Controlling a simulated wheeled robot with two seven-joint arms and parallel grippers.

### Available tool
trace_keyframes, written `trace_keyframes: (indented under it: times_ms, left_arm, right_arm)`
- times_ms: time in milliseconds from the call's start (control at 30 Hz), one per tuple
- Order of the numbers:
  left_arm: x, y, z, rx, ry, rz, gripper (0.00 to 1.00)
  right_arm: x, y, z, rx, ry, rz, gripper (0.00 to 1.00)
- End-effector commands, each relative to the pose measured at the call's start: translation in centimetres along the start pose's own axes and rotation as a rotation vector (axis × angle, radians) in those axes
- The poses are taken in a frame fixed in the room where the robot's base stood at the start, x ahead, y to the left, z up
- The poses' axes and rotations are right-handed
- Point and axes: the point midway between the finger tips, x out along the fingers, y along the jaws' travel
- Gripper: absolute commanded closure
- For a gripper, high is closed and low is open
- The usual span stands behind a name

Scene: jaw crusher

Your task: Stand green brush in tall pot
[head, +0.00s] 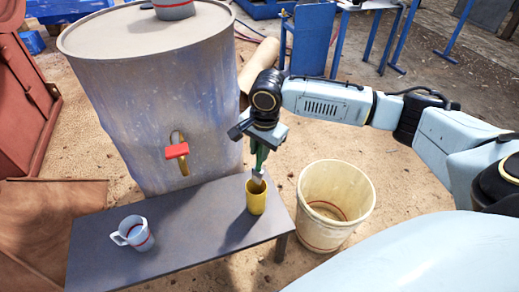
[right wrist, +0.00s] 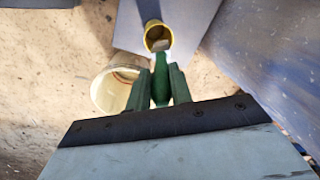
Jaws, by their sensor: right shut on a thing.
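The yellow tall pot (head: 256,203) stands upright near the right end of the grey bench. My right gripper (head: 262,148) is above it, pointing down and shut on the green brush (head: 261,158). In the right wrist view the green brush (right wrist: 161,72) sits between the two fingers of my right gripper (right wrist: 161,88). Its pale end lines up with the mouth of the yellow pot (right wrist: 157,27). That end is at or just inside the rim; I cannot tell how deep. My left gripper is out of view.
A white mug (head: 133,233) stands on the left part of the bench (head: 190,222). A large metal barrel (head: 150,90) with a red-handled tap (head: 177,152) rises behind the bench. A cream bucket (head: 335,205) stands on the ground to the right of the bench.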

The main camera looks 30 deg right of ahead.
Motion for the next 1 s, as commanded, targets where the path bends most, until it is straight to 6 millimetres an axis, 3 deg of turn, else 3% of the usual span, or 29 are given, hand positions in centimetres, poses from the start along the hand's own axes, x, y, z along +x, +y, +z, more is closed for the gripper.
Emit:
trace_keyframes:
  times_ms: [300,1000]
  left_arm:
    - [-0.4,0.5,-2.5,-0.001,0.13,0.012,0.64]
    - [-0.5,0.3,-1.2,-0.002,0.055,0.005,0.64]
  right_arm:
    - [0.8,0.1,0.0,0.0,0.0,0.001,1.0]
    - [7.1,0.8,0.1,0.001,-0.002,0.0,1.0]
